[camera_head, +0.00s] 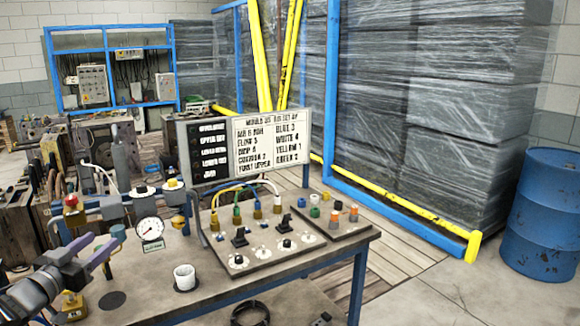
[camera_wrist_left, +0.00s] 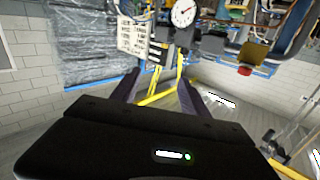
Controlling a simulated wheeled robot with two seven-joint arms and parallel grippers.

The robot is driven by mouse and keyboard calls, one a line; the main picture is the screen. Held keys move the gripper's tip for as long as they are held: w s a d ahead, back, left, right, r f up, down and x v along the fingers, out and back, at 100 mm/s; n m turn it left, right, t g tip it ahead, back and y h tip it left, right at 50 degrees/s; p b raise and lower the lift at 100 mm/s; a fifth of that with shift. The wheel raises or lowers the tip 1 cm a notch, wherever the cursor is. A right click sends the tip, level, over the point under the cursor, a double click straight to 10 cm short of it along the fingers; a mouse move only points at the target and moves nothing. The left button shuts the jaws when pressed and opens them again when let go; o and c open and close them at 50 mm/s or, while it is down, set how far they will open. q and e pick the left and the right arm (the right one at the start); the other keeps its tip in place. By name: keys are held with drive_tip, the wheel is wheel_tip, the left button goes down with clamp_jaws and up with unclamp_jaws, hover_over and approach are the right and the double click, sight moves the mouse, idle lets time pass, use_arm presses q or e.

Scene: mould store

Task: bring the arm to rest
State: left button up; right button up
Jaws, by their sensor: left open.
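My left arm comes in from the lower left in the head view. Its gripper (camera_head: 104,243) is open, with its two purple-grey fingers apart and nothing seen between them. It is above the left part of the workbench (camera_head: 142,298), left of the round white gauge (camera_head: 150,229). In the left wrist view the open gripper (camera_wrist_left: 157,88) shows both fingers apart, with a yellow bar and floor in the background between them. My right gripper is in neither view.
A white cup (camera_head: 184,277) stands on the bench front. A lettered board (camera_head: 271,143) rises behind panels with knobs and coloured fittings (camera_head: 334,215). Yellow and blue rails (camera_head: 400,199) front wrapped stacks (camera_head: 470,100). A blue drum (camera_head: 543,220) stands at right; floor before it is clear.

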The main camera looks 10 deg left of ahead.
use_arm(q)
drive_tip(key=d+f+n+g+y, duration=0.3)
drive_tip(key=f+n, duration=0.1)
drive_tip(key=f, duration=1.1)
drive_tip(key=s+d+f+g+h, duration=0.1)
drive_tip(key=s+d+f+g, duration=0.1)
drive_tip(key=d+f, duration=0.5)
drive_tip(key=s+d+f+g, duration=0.15)
drive_tip(key=d+f, duration=0.35)
drive_tip(key=f, duration=0.5)
drive_tip(key=s+d+f+g+h, duration=0.1)
drive_tip(key=s+d+f+g, duration=0.2)
drive_tip(key=s+d+f, duration=0.4)
drive_tip(key=s+d+f+g+h, duration=0.1)
drive_tip(key=s+d+f+g, duration=0.3)
drive_tip(key=d, duration=0.4)
drive_tip(key=s+d+f+g+h, duration=0.1)
drive_tip(key=s+d+f+g, duration=0.1)
drive_tip(key=s+d, duration=0.5)
drive_tip(key=s+d+f+g+h, duration=0.1)
drive_tip(key=s+d+f, duration=0.3)
drive_tip(key=s+d, duration=0.3)
drive_tip(key=s, duration=0.3)
drive_tip(key=shift+s+d+g+h, duration=0.2)
drive_tip(key=shift+d+g+h, duration=0.1)
drive_tip(key=shift+g, duration=0.05)
